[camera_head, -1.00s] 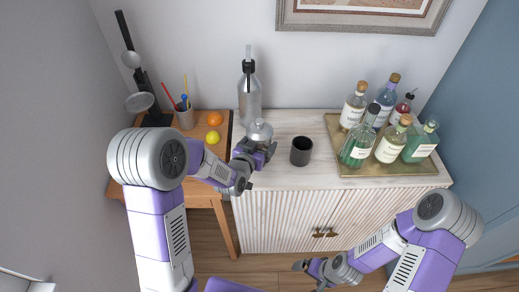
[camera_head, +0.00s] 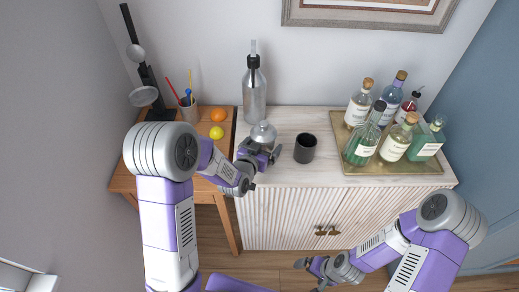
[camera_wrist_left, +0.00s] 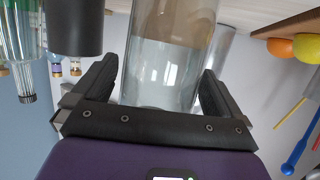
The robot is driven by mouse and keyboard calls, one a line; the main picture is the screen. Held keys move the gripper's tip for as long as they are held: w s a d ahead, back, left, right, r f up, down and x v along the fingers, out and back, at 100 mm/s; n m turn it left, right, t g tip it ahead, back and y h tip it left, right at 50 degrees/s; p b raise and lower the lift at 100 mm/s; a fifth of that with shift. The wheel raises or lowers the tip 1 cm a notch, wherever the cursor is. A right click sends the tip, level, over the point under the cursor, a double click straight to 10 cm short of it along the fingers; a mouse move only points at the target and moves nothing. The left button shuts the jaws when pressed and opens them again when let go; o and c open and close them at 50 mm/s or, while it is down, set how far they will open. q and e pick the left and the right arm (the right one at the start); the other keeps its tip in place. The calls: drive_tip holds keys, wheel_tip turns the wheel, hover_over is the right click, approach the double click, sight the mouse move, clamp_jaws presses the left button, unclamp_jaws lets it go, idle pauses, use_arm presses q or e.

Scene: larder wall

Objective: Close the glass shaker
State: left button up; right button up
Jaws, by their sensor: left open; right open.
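The glass shaker (camera_wrist_left: 172,50) is a clear, upright cylinder standing between my left gripper's two fingers in the left wrist view, which is upside down. In the head view, a silver domed top (camera_head: 263,132) shows at the left end of the cabinet top, just behind my left gripper (camera_head: 260,149). I cannot tell whether this top is seated on the glass. My left gripper (camera_wrist_left: 150,95) is open around the glass, and finger contact is unclear. My right gripper (camera_head: 308,274) is open and empty, low in front of the cabinet.
A dark cup (camera_head: 305,148) stands right of the shaker, and a silver siphon bottle (camera_head: 254,95) behind it. A gold tray (camera_head: 372,168) with several bottles is at the right. An orange (camera_head: 218,115) and a lemon (camera_head: 216,132) lie on the wooden table at the left.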

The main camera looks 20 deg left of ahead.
use_arm(q)
drive_tip(key=shift+s+r, duration=0.15)
drive_tip(key=shift+r, duration=0.05)
drive_tip(key=p+v, duration=1.1)
drive_tip(key=p, duration=0.5)
drive_tip(key=shift+s+p, duration=0.3)
drive_tip(key=shift+p, duration=0.05)
drive_tip(key=shift+a+f, duration=0.1)
drive_tip(key=s+d+f+n+g, duration=0.2)
drive_tip(key=s+d+f+g, duration=0.1)
drive_tip(key=s+f+g, duration=0.6)
drive_tip(key=s+d+f+n+g+h, duration=0.2)
drive_tip(key=s+d+f+g, duration=0.1)
drive_tip(key=s, duration=0.5)
drive_tip(key=shift+d+g, duration=0.8)
drive_tip(key=shift+g, duration=0.1)
